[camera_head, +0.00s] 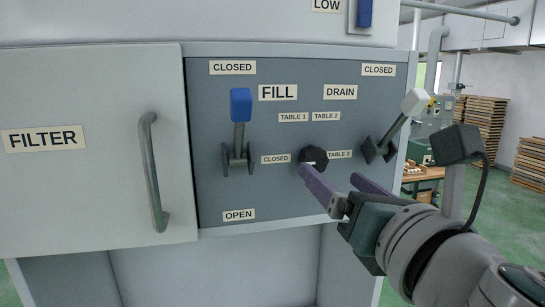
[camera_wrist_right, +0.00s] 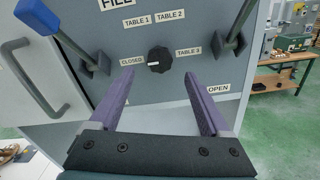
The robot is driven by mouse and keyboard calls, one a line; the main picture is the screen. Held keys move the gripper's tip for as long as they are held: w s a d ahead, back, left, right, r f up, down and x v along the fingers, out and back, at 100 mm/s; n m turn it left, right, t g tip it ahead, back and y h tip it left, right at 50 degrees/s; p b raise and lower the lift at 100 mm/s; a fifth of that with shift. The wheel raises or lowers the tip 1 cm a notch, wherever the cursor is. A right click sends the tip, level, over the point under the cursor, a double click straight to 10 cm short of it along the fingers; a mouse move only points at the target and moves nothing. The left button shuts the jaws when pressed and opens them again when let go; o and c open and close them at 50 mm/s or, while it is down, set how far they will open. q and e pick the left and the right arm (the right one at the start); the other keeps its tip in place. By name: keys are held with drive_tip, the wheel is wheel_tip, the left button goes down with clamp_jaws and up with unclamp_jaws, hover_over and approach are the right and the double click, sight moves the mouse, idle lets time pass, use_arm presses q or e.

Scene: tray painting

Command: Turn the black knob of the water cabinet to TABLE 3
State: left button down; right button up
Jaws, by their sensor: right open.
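The black knob (camera_head: 314,155) sits on the grey panel of the water cabinet (camera_head: 290,205), between the CLOSED and TABLE 3 labels, with TABLE 1 and TABLE 2 above. In the right wrist view the knob (camera_wrist_right: 160,59) shows a white mark on its left side, towards CLOSED. The TABLE 3 label (camera_head: 340,154) is right of the knob. My right gripper (camera_head: 330,176) is open and empty in front of the panel, a little below the knob. In the wrist view its purple fingers are spread to either side below the knob, apart from it. My left gripper is out of view.
A blue-handled fill lever (camera_head: 240,106) stands left of the knob, and a white-handled drain lever (camera_head: 413,103) stands right of it, near my right gripper. The FILTER door (camera_head: 80,185) has a protruding handle (camera_head: 152,175). Stacked wooden trays (camera_head: 484,122) stand far right.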

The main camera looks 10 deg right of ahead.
sight(316, 163)
drive_tip(key=shift+w+a+p, duration=0.15)
drive_tip(key=shift+w+p, duration=0.25)
drive_tip(key=shift+w, duration=2.8)
drive_tip(key=shift+c, duration=0.2)
clamp_jaws()
